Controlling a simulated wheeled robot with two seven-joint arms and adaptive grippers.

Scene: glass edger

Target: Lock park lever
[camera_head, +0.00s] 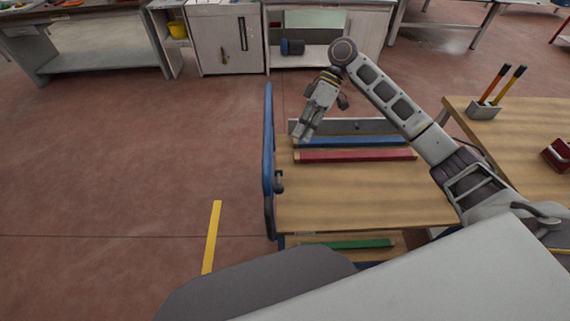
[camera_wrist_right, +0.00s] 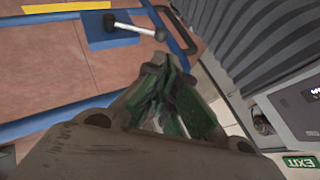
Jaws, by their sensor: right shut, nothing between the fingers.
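In the right wrist view a lever (camera_wrist_right: 135,29) with a pale shaft and a dark knob sits on a blue plate (camera_wrist_right: 96,39) at the top. I take it to be the park lever; I cannot pick it out surely in the head view. My right gripper (camera_head: 303,132) is shut and empty, over the far left corner of the wooden cart top (camera_head: 360,190). In the wrist view its dark fingers with green pads (camera_wrist_right: 165,80) are together, apart from the lever and below it in the picture. My left gripper is not in view.
A blue upright handle (camera_head: 268,150) edges the cart's left side. Blue (camera_head: 360,141) and red (camera_head: 355,156) bars lie on the far part of its top. A table (camera_head: 520,145) with a pen holder (camera_head: 483,110) stands right. Open floor with a yellow strip (camera_head: 212,236) lies left.

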